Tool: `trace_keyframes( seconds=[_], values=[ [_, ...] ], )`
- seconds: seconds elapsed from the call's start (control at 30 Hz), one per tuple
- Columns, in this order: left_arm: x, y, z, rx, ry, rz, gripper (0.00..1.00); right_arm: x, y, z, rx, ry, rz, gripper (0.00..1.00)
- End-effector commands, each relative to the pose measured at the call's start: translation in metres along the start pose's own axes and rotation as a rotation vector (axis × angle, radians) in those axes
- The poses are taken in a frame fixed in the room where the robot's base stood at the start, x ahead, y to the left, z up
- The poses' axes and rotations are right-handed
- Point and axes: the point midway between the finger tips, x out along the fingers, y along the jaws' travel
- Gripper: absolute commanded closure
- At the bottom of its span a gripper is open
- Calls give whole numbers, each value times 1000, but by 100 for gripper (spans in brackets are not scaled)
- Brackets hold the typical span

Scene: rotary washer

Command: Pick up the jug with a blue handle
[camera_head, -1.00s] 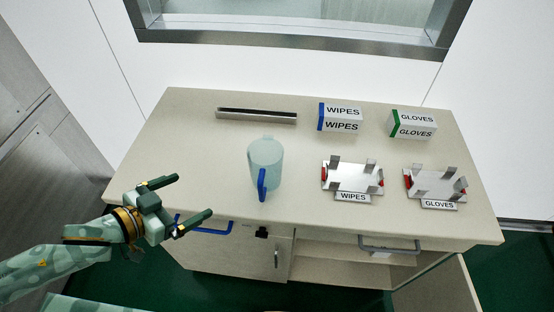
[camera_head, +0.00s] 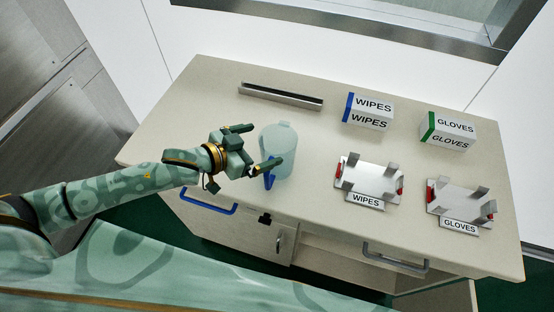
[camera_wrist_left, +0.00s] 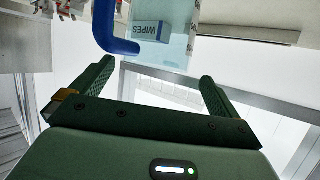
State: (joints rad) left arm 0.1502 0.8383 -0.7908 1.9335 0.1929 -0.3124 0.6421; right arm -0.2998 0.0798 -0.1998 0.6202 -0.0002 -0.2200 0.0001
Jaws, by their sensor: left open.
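The jug (camera_head: 284,142), pale and translucent with a blue handle (camera_head: 269,178), stands upright near the front of the table. My left gripper (camera_head: 258,145) is open at the jug's left side, with one finger over the upper part of the handle in the head view. In the left wrist view, the blue handle (camera_wrist_left: 106,28) and the jug body (camera_wrist_left: 178,52) lie just beyond the open fingertips (camera_wrist_left: 158,72), not between them. Whether a finger touches the jug I cannot tell. My right gripper is not in view.
A metal rail (camera_head: 280,96) lies behind the jug. A wipes box (camera_head: 368,112) and a gloves box (camera_head: 447,131) stand at the back right. Metal holders for wipes (camera_head: 368,178) and gloves (camera_head: 455,201) sit in front of them. The table (camera_head: 215,92) is clear at back left.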

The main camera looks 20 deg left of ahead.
Motion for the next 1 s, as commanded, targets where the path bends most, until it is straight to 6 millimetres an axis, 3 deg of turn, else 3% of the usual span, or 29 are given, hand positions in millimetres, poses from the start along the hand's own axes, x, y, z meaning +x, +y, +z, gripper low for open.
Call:
trace_keyframes(
  seconds=[0.4, 0.67, 0.87, 1.0],
  values=[
    [52, 5, 0, 1, 0, 1, 0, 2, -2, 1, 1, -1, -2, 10],
    [56, 5, 0, 0, -2, 2, 0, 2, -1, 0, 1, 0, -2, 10],
    [56, 5, 0, 0, -2, 2, 53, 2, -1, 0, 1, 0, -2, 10],
    [56, 5, 0, 0, -1, 2, 54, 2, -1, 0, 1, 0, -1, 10]
  ],
)
